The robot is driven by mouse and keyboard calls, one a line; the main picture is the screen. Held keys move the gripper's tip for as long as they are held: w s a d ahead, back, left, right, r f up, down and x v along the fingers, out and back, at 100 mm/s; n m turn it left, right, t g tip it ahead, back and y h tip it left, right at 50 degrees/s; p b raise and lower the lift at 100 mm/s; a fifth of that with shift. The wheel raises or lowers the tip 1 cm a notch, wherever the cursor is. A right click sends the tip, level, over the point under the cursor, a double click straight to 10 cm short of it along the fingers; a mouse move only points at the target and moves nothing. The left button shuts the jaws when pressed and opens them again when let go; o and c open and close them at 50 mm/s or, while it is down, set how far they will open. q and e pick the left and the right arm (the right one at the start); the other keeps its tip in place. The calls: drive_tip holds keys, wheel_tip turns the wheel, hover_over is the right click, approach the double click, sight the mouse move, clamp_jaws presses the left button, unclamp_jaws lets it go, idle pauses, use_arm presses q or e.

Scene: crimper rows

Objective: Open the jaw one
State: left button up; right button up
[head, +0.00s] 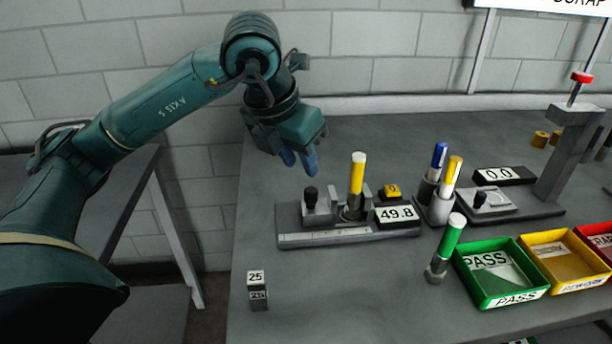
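A grey measuring fixture (300,240) lies on the bench with a scale strip along its front. Its sliding jaw block (318,213) carries a black knob (310,195). A yellow-bodied marker with a white top (357,175) stands upright at the jaws, beside the block; whether the jaws touch it I cannot tell. A display reading 49.8 (396,214) sits at the fixture's right end, with a yellow button (392,191) behind it. My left gripper (299,161) hangs above and behind the black knob, its blue fingers apart and empty. My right gripper is out of view.
A holder (436,207) has blue and yellow markers. A green marker (450,238) stands before it. Green (488,300), yellow (565,284) and red (598,230) bins are at right. A press (565,160) with a 0.0 display (503,176) stands behind. A 25 block (258,290) stands front left.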

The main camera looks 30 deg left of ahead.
use_arm(q)
drive_tip(key=v, duration=0.5)
drive_tip(key=shift+r, duration=0.1)
idle(0.4)
